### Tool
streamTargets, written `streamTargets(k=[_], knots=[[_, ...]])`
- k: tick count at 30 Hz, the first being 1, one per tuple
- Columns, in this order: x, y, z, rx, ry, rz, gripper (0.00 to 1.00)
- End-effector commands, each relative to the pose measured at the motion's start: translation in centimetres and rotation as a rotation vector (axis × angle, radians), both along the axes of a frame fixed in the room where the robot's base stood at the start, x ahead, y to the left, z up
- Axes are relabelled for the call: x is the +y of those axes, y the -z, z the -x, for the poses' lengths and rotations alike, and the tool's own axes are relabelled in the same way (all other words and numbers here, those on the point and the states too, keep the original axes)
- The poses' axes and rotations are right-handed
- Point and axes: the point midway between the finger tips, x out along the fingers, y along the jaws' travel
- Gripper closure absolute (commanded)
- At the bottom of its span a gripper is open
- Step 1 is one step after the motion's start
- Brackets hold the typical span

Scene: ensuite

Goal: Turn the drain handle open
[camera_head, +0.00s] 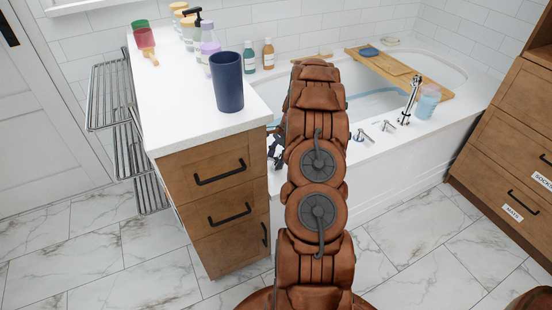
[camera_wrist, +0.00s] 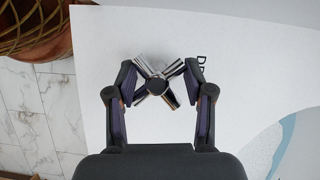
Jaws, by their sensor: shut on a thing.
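The drain handle (camera_wrist: 157,88) is a chrome cross-shaped knob with a dark round centre, on the white tub deck in the wrist view. Black lettering beginning with "D" is printed beside it, partly covered by a finger. My gripper (camera_wrist: 161,91) has one dark finger on each side of the handle and is shut on it. In the head view my gripper (camera_head: 276,148) shows only in part, as dark pieces left of my arm. The drain handle cannot be made out there.
The white bathtub (camera_head: 440,138) holds bluish water, with a wooden tray (camera_head: 432,88) across it. Chrome tap handles (camera_head: 362,136) and a faucet (camera_head: 411,100) stand on the deck right of my arm. A wooden cabinet (camera_head: 215,205) with a dark blue cup (camera_head: 227,84) is close at left.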

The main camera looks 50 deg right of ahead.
Motion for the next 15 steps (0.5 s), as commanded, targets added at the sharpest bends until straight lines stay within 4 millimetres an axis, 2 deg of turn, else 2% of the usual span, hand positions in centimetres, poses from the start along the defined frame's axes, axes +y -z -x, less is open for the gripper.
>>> streamTargets(k=[15], knots=[[-0.27, 0.38, 0.59, 0.011, -0.487, -0.004, 0.82]])
